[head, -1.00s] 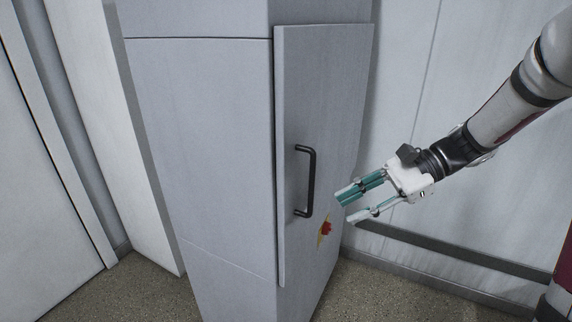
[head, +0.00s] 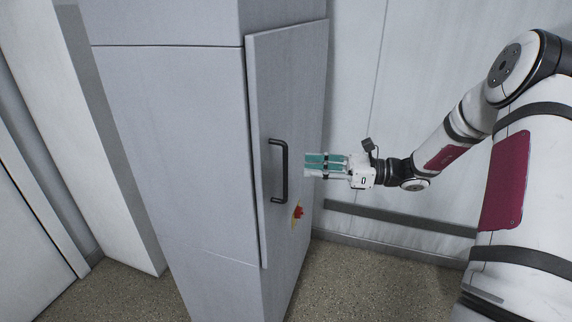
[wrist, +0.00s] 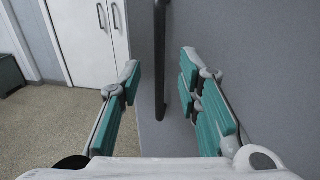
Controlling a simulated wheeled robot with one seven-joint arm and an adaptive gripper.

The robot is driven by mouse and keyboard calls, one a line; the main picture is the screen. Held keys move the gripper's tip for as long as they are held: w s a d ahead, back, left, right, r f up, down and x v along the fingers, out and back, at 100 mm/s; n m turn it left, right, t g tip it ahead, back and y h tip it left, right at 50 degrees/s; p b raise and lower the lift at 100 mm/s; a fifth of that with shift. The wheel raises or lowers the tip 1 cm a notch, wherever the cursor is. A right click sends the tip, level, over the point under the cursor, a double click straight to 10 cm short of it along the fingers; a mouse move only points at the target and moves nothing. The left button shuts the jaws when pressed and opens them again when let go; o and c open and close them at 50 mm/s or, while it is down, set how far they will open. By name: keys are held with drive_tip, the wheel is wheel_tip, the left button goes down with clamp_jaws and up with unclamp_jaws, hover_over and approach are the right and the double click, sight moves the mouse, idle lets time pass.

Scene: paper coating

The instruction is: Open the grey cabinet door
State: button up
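The grey cabinet door (head: 296,110) is shut or nearly shut on the tall cabinet and carries a black vertical bar handle (head: 279,171). My gripper (head: 306,165) is level with the handle and a little to its right in the head view. In the wrist view my gripper (wrist: 160,88) is open, with its teal-padded fingers spread wide. The handle (wrist: 160,60) stands upright between the fingers, ahead of them or between their tips; contact is not visible. The handle's lower end shows against the grey door (wrist: 250,60).
A red and yellow mark (head: 297,213) is on the door below the handle. A pale wall with a dark rail (head: 400,218) stands to the right. Speckled floor (head: 350,280) is clear in front. White double doors (wrist: 88,35) show in the wrist view.

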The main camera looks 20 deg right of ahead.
drive_tip(key=p+x, duration=0.1)
drive_tip(key=x, duration=0.6)
drive_tip(key=shift+w+a, duration=0.1)
drive_tip(key=shift+a, duration=0.1)
clamp_jaws()
